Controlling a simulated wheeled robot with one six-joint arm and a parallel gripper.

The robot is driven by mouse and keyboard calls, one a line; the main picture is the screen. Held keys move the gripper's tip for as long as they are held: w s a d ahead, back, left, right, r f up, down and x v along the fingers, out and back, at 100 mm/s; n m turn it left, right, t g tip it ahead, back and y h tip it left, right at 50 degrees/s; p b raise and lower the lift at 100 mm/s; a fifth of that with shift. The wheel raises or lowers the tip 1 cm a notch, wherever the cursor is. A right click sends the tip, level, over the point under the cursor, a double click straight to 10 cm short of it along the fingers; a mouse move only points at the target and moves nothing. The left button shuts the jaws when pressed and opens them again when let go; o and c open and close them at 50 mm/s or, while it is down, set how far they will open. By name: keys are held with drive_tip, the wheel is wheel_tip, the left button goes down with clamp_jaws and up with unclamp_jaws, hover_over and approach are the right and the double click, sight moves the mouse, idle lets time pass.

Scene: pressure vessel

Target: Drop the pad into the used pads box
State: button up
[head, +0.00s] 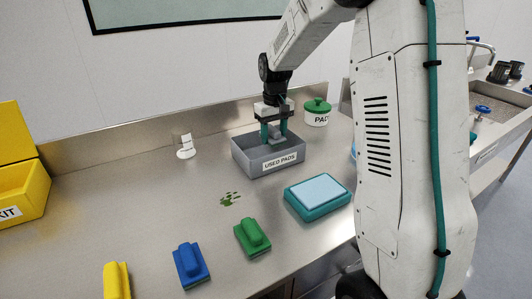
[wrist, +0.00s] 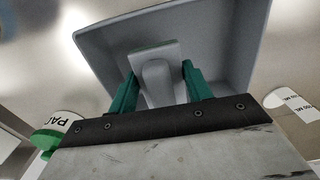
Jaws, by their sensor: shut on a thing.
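The grey used pads box (head: 246,160), with a "USED PADS" label on its front, stands on the steel counter. My gripper (head: 276,128) is over the box, pointing down. Its teal fingers are shut on the handle of a grey pad (head: 277,139). In the wrist view the pad (wrist: 156,83) is between the fingers, with the box's inside (wrist: 215,45) behind and around it. The pad is within the box's outline there. I cannot tell how far it is above the box floor.
A green-lidded white jar (head: 316,113) stands behind the box at right. A teal tray with a light blue pad (head: 318,189) lies in front. Green (head: 252,237), blue (head: 190,265) and yellow (head: 117,280) handled pads line the front. Green spots (head: 230,199) mark the counter.

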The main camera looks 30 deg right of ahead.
drive_tip(key=o, duration=1.2)
wheel_tip(320, 180, up, 8)
drive_tip(key=shift+f, duration=0.1)
drive_tip(key=s+f, duration=0.1)
drive_tip(key=s, duration=0.1)
drive_tip(key=shift+s+a+f+m+g, duration=0.3)
drive_tip(key=shift+a+f+g, duration=0.05)
drive_tip(key=shift+g, duration=0.05)
drive_tip(key=s+a+r, duration=0.1)
drive_tip(key=s+a, duration=0.3)
drive_tip(key=s, duration=0.6)
drive_tip(key=s+a+r+t, duration=0.1)
drive_tip(key=s+a, duration=0.3)
drive_tip(key=s, duration=0.7)
drive_tip(key=s+a+r+t, duration=0.1)
drive_tip(key=s+a, duration=0.3)
drive_tip(key=s, duration=0.7)
drive_tip(key=shift+s+r, duration=0.15)
drive_tip(key=shift+r, duration=0.6)
